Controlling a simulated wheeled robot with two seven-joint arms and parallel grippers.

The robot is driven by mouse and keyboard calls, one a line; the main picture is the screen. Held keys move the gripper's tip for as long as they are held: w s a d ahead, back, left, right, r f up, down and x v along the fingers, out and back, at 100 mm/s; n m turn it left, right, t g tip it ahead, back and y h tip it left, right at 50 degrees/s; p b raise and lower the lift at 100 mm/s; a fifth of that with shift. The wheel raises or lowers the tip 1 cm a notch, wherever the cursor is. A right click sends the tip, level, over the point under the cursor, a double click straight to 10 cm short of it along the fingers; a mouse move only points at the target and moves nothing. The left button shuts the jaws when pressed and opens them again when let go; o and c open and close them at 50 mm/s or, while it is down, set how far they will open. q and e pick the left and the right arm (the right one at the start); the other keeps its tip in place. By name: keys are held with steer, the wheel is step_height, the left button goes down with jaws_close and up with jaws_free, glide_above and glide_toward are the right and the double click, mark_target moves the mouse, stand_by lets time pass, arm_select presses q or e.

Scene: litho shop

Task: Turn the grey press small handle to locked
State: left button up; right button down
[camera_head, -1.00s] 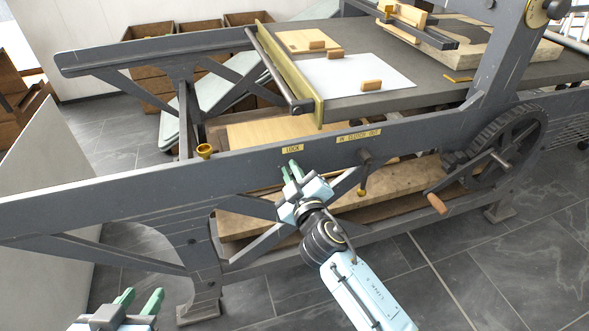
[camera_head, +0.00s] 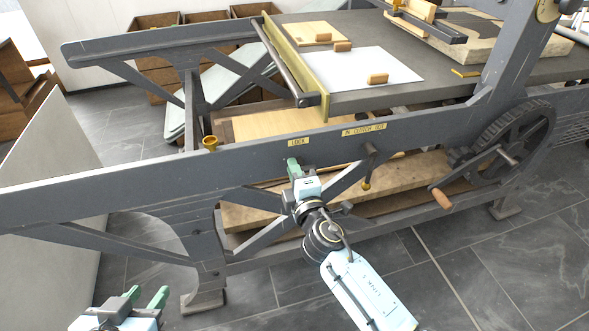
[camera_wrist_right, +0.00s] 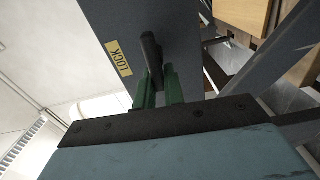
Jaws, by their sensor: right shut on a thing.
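The grey press (camera_head: 120,188) has a long side rail with a small LOCK label (camera_head: 298,141), which also shows in the right wrist view (camera_wrist_right: 118,58). Just beside that label, the small dark handle (camera_wrist_right: 151,52) stands out from the rail in the right wrist view. My right gripper (camera_wrist_right: 160,84) has its green fingers shut on the handle, one on each side. In the head view my right gripper (camera_head: 293,166) is just below the label and covers the handle. My left gripper (camera_head: 146,297) is open and empty at the lower left, away from the press.
A clutch lever (camera_head: 369,160) with a brass end hangs under the IN CLUTCH OUT label to the right. A toothed wheel (camera_head: 515,140) and a crank with a wooden grip (camera_head: 441,199) are further right. A brass cup (camera_head: 210,143) sits on the rail at left.

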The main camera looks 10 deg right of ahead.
arm_select(q)
steer(key=shift+s+f, duration=0.1)
steer(key=shift+s, duration=0.05)
arm_select(e)
steer(key=shift+n, duration=0.4)
steer(key=c, duration=1.5)
jaws_free()
steer(key=shift+f, duration=0.1)
